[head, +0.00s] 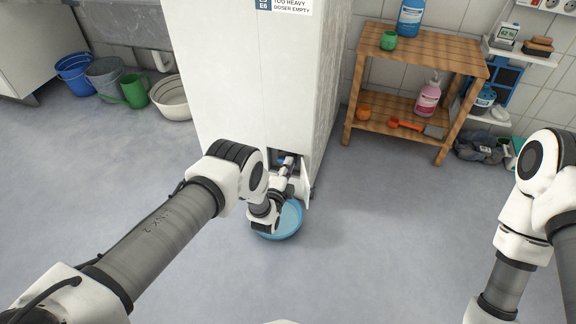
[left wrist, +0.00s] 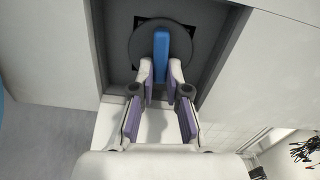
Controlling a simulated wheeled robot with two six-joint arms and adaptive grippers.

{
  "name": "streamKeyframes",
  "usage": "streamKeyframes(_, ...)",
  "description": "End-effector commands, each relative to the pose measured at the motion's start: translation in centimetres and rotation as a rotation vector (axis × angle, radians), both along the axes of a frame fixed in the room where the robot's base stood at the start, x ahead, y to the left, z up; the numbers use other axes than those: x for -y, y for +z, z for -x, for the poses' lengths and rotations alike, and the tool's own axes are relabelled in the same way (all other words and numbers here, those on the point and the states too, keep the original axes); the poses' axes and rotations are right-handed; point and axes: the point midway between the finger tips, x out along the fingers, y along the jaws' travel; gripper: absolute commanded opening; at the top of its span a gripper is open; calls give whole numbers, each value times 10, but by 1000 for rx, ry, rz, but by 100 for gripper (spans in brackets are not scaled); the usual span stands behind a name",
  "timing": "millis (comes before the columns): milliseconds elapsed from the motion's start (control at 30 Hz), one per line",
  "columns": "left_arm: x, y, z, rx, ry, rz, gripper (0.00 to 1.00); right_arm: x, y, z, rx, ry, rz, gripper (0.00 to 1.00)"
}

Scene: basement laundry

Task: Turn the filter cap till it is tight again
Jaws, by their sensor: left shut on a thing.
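The filter cap (left wrist: 177,35) is a dark round disc with a blue grip bar (left wrist: 160,56) across it, set in a recess low on the white machine (head: 229,72). The bar stands upright in the left wrist view. My left gripper (left wrist: 160,76) is shut on the blue bar, one finger on each side. In the head view my left gripper (head: 287,162) reaches into the small opening and the cap is mostly hidden. My right arm shows at the right edge, but its gripper is out of view.
A light blue basin (head: 289,222) sits on the floor below the opening, partly under my left wrist. A small open flap (head: 303,188) is beside the opening. A wooden shelf (head: 440,52) with bottles stands right; buckets (head: 75,74) stand left. The floor between is clear.

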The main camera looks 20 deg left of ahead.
Motion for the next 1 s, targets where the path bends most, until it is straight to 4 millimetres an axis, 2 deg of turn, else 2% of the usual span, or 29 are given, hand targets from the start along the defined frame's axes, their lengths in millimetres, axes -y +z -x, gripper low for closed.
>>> streamKeyframes(633, 0, -1, 0, 1, 0, -61, 0, 0, 0, 0, 0, 0, 0, 40)
streamKeyframes(667, 0, -1, 0, 0, 0, -60, 21, 0, -1, 0, 0, 0, 0, 40)
streamKeyframes(700, 0, -1, 0, 1, 0, -60, 35, 0, -1, 0, 0, -1, 0, 40)
streamKeyframes(733, 0, -1, 0, 1, 0, -60, 40, 0, 0, 0, 0, 0, 0, 40)
streamKeyframes(1000, 0, -1, 1, 1, 0, -60, 40, 0, 0, 0, 0, -1, 0, 40)
